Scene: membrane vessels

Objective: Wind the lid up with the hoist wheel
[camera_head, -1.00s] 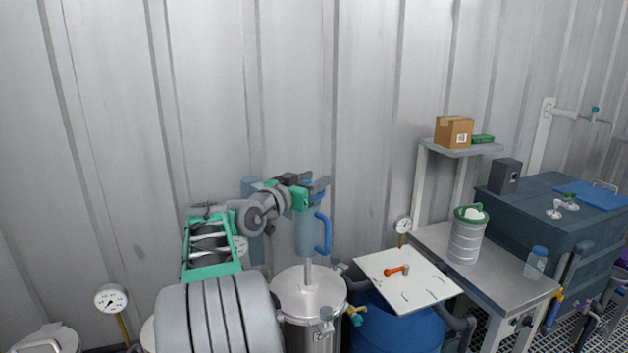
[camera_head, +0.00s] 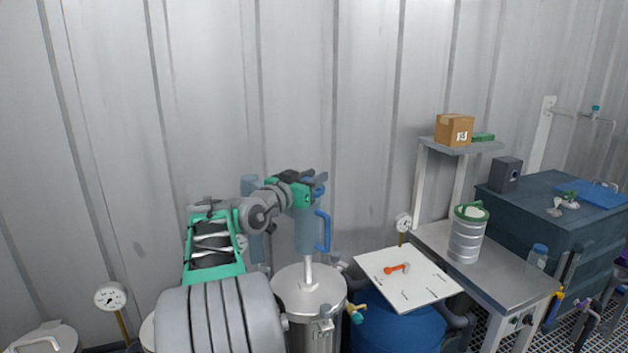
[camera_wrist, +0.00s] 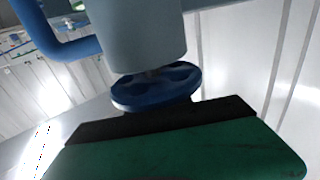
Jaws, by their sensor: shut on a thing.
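The hoist is a grey-blue cylinder (camera_head: 306,236) with a blue handle on its right side, standing above the steel vessel in the head view. The hoist wheel is a blue, lobed disc (camera_wrist: 157,86), close in front of the cylinder in the wrist view. My gripper (camera_head: 316,191) is at the top of the hoist and shut on the wheel; its dark jaws (camera_wrist: 160,120) cover part of the wheel's edge. The round steel lid (camera_head: 308,292) is at the vessel's top, below a short pale rod. I cannot tell whether there is a gap under it.
A blue drum (camera_head: 398,328) with a white board (camera_head: 425,282) on it stands right of the vessel. Further right is a steel table (camera_head: 490,275) with a metal canister (camera_head: 466,240). A pressure gauge (camera_head: 110,297) stands at the left. The corrugated wall is close behind.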

